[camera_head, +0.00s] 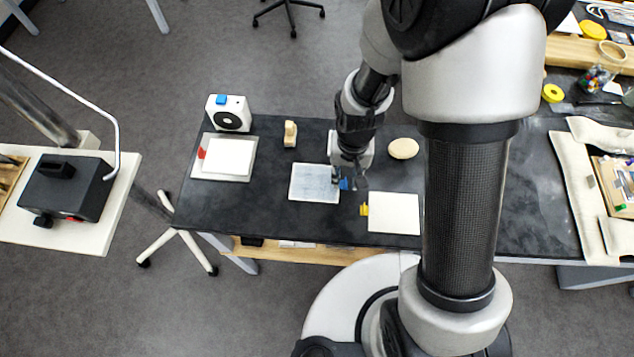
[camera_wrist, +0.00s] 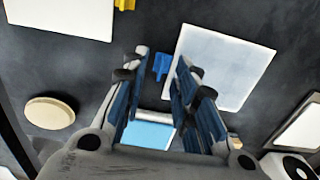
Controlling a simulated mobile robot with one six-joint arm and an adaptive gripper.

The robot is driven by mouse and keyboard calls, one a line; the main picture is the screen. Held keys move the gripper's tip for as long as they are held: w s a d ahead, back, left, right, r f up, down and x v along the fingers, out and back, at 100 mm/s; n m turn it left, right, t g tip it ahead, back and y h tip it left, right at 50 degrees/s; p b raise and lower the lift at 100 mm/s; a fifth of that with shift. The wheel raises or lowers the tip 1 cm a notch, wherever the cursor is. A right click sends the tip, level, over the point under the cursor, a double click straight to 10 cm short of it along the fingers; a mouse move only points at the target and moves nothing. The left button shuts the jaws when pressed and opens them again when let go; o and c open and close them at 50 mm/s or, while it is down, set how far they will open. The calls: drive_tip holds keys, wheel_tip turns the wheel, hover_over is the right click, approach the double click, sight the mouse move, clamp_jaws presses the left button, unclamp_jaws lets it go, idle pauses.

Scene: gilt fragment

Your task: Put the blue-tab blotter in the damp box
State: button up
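The blue-tab blotter (camera_head: 313,183) is a pale bluish-white sheet flat on the dark table, with its blue tab (camera_head: 345,184) at its right edge. In the wrist view the blotter (camera_wrist: 222,65) lies beyond the fingertips, and the blue tab (camera_wrist: 162,66) shows between them. My gripper (camera_head: 350,181) is open over the tab; it also shows in the wrist view (camera_wrist: 161,58). The fingers stand either side of the tab in that view, but I cannot tell their height above it. No thing is clearly identifiable as the damp box.
A yellow-tab white sheet (camera_head: 394,213) lies right, and a red-tab white sheet (camera_head: 226,157) left. A white device (camera_head: 229,113), a small tan object (camera_head: 290,134) and a cream disc (camera_head: 403,149) stand towards the back. A black box (camera_head: 66,187) with a handle is on a separate left table.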

drive_tip(key=shift+f, duration=0.95)
drive_tip(key=shift+r, duration=0.1)
clamp_jaws()
drive_tip(key=shift+r, duration=0.1)
wheel_tip(320, 180, up, 19)
drive_tip(key=p, duration=0.6)
drive_tip(key=w+d+f+b, duration=0.3)
drive_tip(key=w+d+f, duration=0.3)
drive_tip(key=d, duration=0.3)
drive_tip(key=shift+f, duration=0.25)
